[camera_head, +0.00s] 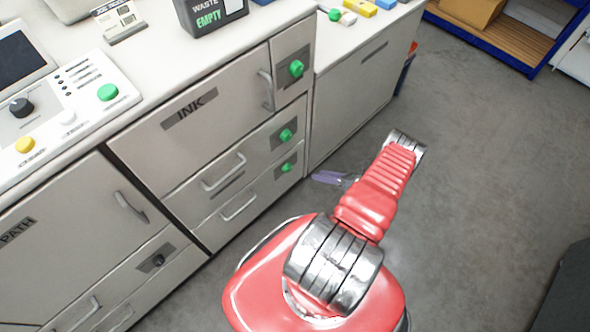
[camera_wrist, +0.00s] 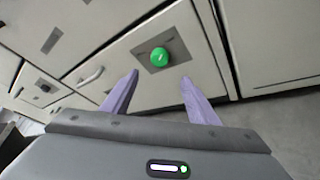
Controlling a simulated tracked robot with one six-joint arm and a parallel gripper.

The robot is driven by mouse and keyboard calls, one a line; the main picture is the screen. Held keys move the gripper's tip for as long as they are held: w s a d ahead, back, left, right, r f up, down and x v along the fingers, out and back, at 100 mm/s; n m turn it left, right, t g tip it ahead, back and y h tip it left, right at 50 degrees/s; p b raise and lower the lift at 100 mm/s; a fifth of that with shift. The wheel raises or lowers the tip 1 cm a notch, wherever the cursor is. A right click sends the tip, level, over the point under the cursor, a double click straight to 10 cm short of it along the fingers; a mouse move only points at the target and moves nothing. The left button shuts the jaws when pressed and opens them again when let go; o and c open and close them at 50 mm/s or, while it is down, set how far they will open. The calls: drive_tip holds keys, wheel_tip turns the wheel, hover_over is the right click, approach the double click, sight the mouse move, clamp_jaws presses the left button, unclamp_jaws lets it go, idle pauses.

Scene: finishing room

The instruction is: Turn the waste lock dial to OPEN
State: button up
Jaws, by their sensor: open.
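Several dials sit on square plates on the cabinet fronts. In the head view, green dials show at the upper right door (camera_head: 297,68), the middle drawer (camera_head: 286,135) and the bottom drawer (camera_head: 286,168). A dark dial (camera_head: 158,261) sits on a drawer further left. No readable label shows which is the waste lock dial. My gripper (camera_head: 330,178) is low, right of the bottom drawer, with its purple fingers partly visible. In the wrist view, my gripper (camera_wrist: 160,78) is open and empty, and a green dial (camera_wrist: 160,57) on a grey plate appears ahead between the fingertips.
Drawer handles (camera_head: 224,172) stick out from the fronts. A black waste container (camera_head: 212,14) marked EMPTY and a control panel (camera_head: 62,105) with buttons stand on the counter. A dark block (camera_head: 562,290) stands at lower right. The grey floor (camera_head: 470,160) on the right is clear.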

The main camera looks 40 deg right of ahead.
sight(291, 169)
drive_tip(key=x, duration=1.3)
drive_tip(key=shift+w+a+f, duration=0.15)
drive_tip(key=shift+w, duration=0.15)
drive_tip(key=shift+c, duration=0.5)
drive_tip(key=c, duration=0.9)
drive_tip(key=shift+c, duration=0.2)
